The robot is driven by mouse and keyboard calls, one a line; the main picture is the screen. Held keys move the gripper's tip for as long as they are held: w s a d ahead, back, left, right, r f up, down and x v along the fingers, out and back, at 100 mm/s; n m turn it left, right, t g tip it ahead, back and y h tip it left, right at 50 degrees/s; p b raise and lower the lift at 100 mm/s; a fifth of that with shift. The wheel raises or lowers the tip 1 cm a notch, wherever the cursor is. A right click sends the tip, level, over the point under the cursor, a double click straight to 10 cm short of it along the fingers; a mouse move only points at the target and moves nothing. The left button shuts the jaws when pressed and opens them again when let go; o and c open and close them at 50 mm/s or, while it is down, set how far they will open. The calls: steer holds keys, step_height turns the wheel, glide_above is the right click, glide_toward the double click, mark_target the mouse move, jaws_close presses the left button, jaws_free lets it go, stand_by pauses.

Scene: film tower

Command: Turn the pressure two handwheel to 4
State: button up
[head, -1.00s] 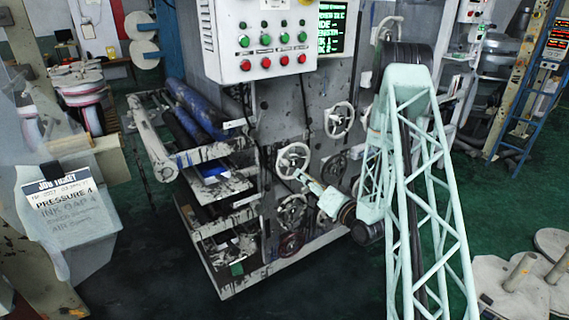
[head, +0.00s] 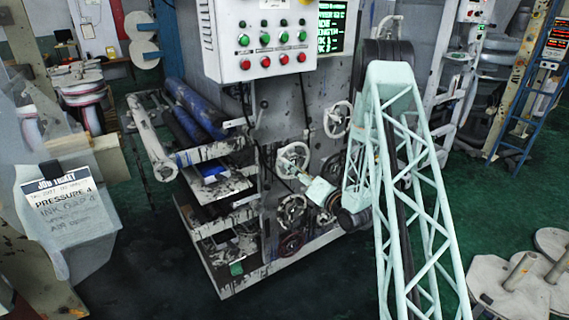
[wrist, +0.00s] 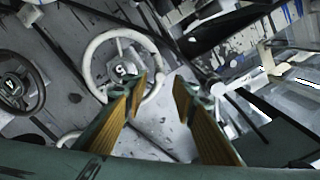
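A white handwheel (head: 293,160) is on the front of the grey machine. In the head view my gripper is close to the lower right of that wheel. No readable label shows which wheel is pressure two. The job ticket (head: 65,200) reads "PRESSURE 4".
Another white handwheel (head: 337,119) is higher right, partly behind my arm. A dark wheel (wrist: 20,82) is at left in the wrist view. A button panel (head: 265,50) hangs above.

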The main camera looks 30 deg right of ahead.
mark_target(285, 162)
steer(key=shift+w+a, duration=0.15)
steer(key=shift+w, duration=1.1)
steer(key=shift+w+a, duration=0.2)
steer(key=shift+w, duration=1.05)
steer(key=shift+w+a, duration=0.15)
steer(key=shift+w, duration=1.1)
steer(key=shift+c, duration=0.2)
jaws_close()
